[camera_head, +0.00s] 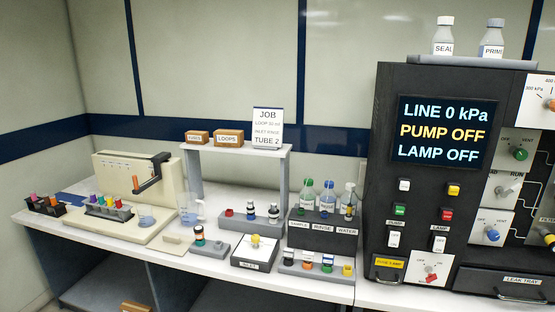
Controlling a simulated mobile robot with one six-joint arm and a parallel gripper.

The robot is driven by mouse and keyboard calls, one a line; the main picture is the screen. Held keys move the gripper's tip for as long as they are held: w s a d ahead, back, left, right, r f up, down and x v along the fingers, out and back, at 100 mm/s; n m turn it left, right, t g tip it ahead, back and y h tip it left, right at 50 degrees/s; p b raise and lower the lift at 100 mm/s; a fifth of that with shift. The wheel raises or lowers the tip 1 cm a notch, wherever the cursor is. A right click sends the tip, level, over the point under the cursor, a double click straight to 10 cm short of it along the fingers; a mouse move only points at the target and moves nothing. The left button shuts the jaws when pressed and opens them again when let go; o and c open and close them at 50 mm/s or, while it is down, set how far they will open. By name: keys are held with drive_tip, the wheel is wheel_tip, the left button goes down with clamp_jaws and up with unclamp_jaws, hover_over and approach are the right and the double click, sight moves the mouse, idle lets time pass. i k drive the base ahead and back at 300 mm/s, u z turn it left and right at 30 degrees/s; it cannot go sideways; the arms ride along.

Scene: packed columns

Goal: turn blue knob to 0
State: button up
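The blue knob (492,234) is a small round knob on a white plate at the lower right of the black instrument (382,175). It has a pale pointer mark, but its exact direction is too small to tell. The small lettering around it seems to read OFF and VENT; I cannot make out a 0 there. My gripper is not in view, and nothing covers the knob.
A green knob (519,153) and a grey lever knob (506,191) sit above it. An orange knob (551,105) is cut by the right edge. The screen (443,131) reads LINE 0 kPa, PUMP OFF, LAMP OFF. A leak tray (500,283) lies below.

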sight(494, 235)
drive_tip(key=z, duration=4.05)
drive_tip(key=i, duration=0.1)
drive_tip(key=u, duration=2.8)
